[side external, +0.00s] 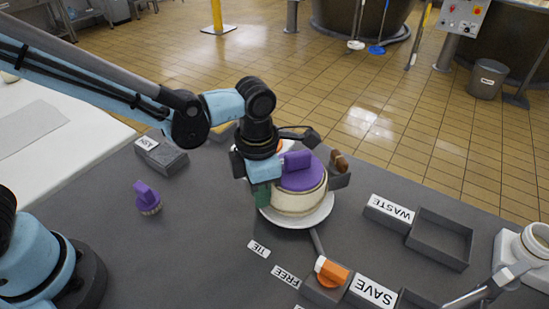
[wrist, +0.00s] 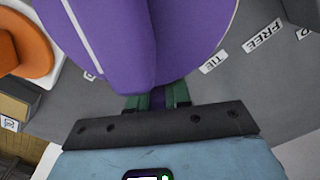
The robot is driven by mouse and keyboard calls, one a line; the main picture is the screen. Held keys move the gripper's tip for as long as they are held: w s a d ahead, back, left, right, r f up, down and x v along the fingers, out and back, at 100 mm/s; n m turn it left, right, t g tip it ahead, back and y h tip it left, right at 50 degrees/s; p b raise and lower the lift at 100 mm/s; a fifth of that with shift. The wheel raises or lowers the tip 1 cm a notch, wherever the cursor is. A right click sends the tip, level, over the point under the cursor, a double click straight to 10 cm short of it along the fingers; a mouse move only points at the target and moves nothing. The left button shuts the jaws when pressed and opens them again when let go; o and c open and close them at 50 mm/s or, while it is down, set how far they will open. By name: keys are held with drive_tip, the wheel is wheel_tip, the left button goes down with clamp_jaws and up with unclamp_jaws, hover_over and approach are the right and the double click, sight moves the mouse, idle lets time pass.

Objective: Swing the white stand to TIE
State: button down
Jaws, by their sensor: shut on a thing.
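The white stand (side external: 313,220) is a round, dish-like base on the grey table. A cream round body (side external: 298,202) with a purple top and upright purple fin (side external: 297,160) sits on it. A thin grey bar (side external: 317,242) runs from the stand's front edge toward the lower right. The TIE label (side external: 259,248) lies front left of the stand and also shows in the wrist view (wrist: 212,62). My gripper (wrist: 158,97) has green fingers, shut on the purple fin in the wrist view. Its far finger is hidden in the side view.
The FREE label (side external: 286,276) lies right of TIE. An orange-and-white piece (side external: 332,271) is on a grey block in front. A WASTE tray (side external: 440,237) and SAVE label (side external: 374,292) are at right. A purple knob (side external: 148,198) stands at left, with clear table around it.

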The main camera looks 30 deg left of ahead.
idle(0.5)
drive_tip(key=c, duration=1.1)
unclamp_jaws()
drive_tip(key=shift+o, duration=0.2)
wheel_tip(320, 180, up, 12)
drive_tip(key=shift+r, duration=0.1)
